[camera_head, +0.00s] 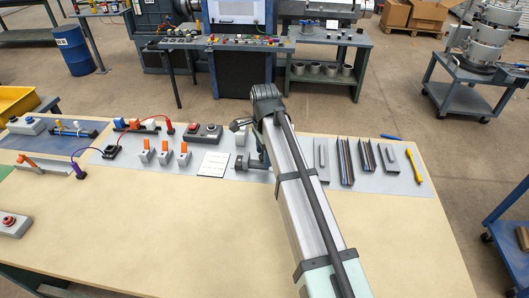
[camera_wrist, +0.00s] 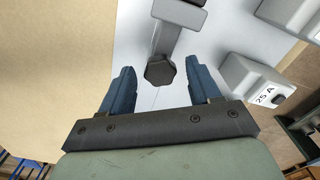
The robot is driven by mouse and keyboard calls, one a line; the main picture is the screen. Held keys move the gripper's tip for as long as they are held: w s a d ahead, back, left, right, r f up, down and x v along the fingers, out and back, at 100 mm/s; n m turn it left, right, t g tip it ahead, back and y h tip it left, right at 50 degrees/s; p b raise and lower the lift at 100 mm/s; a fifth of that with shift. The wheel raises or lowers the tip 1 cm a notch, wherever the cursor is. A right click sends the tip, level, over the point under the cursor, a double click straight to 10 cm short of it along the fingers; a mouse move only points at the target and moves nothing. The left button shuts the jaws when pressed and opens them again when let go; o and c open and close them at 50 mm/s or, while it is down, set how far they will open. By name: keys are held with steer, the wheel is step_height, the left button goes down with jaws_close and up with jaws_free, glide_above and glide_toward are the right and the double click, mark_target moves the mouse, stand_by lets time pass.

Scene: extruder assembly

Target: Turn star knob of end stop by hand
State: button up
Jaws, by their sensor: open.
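In the wrist view, the end stop's star knob (camera_wrist: 160,72) is a dark, faceted knob on the end of a grey shaft. The shaft runs up to a grey block of the end stop (camera_wrist: 180,12). My gripper (camera_wrist: 158,66) has two blue fingers, open, one on each side of the knob. A gap shows between the knob and each finger, so they look apart. In the head view the end stop (camera_head: 241,162) shows beside my arm on the grey mat, partly covered by it.
A grey box marked 25 A (camera_wrist: 258,88) stands right of my fingers. In the head view, orange-topped clips (camera_head: 164,153) and a white card (camera_head: 214,164) lie to the left. Metal profiles (camera_head: 345,162) and a yellow tool (camera_head: 413,166) lie right.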

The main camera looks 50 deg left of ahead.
steer(key=shift+r, duration=3)
step_height(320, 180, up, 14)
steer(key=shift+f, duration=0.1)
